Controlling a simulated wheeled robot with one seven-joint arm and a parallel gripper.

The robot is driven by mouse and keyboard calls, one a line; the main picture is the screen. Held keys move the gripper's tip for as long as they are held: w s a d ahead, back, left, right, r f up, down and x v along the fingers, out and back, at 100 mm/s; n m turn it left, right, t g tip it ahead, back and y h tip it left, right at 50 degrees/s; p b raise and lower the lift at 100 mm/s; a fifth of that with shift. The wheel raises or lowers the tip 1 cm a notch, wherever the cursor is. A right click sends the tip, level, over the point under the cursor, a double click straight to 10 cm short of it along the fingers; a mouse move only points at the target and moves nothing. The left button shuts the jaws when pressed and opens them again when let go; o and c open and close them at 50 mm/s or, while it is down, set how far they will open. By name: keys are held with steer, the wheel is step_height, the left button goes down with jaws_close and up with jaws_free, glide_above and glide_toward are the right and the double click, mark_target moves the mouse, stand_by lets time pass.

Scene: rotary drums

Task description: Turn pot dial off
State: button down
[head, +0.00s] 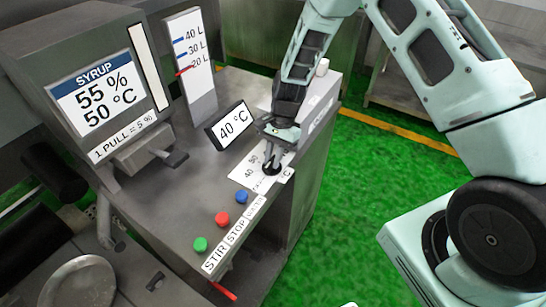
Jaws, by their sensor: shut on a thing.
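The pot dial (271,168) is a small dark knob on a white scale plate (245,178) marked with numbers and °C, at the right end of the grey console top. My gripper (273,160) comes down on the dial from above and is shut on it. The fingers hide part of the knob and part of the scale, so the dial's pointer direction cannot be read. A small display (233,125) just behind reads 40 °C.
Green, red and blue buttons (222,219) line the console's front edge, with STIR and STOP labels. A syrup unit (98,95) with a lever (175,158) and a level gauge (190,60) stand at the left and back.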

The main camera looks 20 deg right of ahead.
steer(key=c, duration=1.4)
jaws_free()
steer(key=shift+o, duration=0.2)
steer(key=shift+r, duration=0.15)
steer(key=b+v, duration=0.4)
steer(key=v, duration=1.3)
steer(key=shift+w, duration=0.15)
steer(key=shift+r, duration=0.1)
steer(key=s+a+r+n+h+b, duration=0.1)
steer(key=s+a+r+n, duration=0.1)
steer(key=s+a+n, duration=0.55)
steer(key=s+a+r+n+h, duration=0.1)
steer(key=s+a+r+n, duration=0.3)
steer(key=s, duration=0.6)
steer(key=s+f+n+t+h, duration=0.1)
steer(key=s+n, duration=0.6)
steer(key=s, duration=0.7)
steer(key=shift+a+f+t, duration=0.35)
steer(key=shift+f+t, duration=0.35)
steer(key=shift+t, duration=0.1)
